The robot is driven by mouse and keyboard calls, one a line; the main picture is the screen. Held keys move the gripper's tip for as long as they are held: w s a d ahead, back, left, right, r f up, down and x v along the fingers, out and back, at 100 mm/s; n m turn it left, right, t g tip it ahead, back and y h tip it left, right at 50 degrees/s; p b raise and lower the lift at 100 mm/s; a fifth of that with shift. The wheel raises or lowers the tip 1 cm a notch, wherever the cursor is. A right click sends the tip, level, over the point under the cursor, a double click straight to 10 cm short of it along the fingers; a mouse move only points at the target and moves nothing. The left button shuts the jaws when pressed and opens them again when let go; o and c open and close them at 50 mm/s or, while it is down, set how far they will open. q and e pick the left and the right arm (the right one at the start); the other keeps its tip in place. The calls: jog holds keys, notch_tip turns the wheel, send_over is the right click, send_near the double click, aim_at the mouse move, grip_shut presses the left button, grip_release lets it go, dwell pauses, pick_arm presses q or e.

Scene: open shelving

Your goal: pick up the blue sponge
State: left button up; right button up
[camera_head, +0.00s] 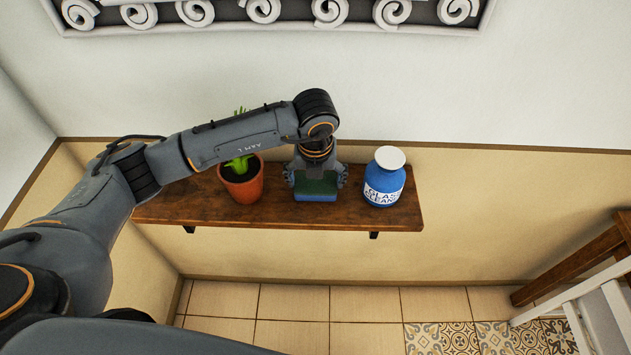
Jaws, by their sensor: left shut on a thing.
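The blue sponge (316,197) is in the head view, at the middle of the wooden shelf, with a dark green upper part and a blue lower edge. My left gripper (316,178) comes down over it from above and is shut on it, one finger at each side. The gripper and wrist hide part of its back. I cannot tell whether the sponge touches the shelf or is just above it. My right gripper is not in view.
A potted plant (242,187) in a terracotta pot stands left of the sponge, partly behind my left arm. A blue glass cleaner bottle (384,180) with a white cap stands close on the right. The wooden shelf (185,207) is narrow, against the wall.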

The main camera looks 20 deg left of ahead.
pick_arm(q)
jog(key=shift+r, duration=0.35)
jog(key=s+d+r+b, duration=0.3)
jog(key=s+r+b, duration=0.1)
jog(key=s+r, duration=0.8)
jog(key=shift+s+d, duration=0.25)
jog(key=shift+s, duration=0.55)
jog(key=shift+c, duration=0.5)
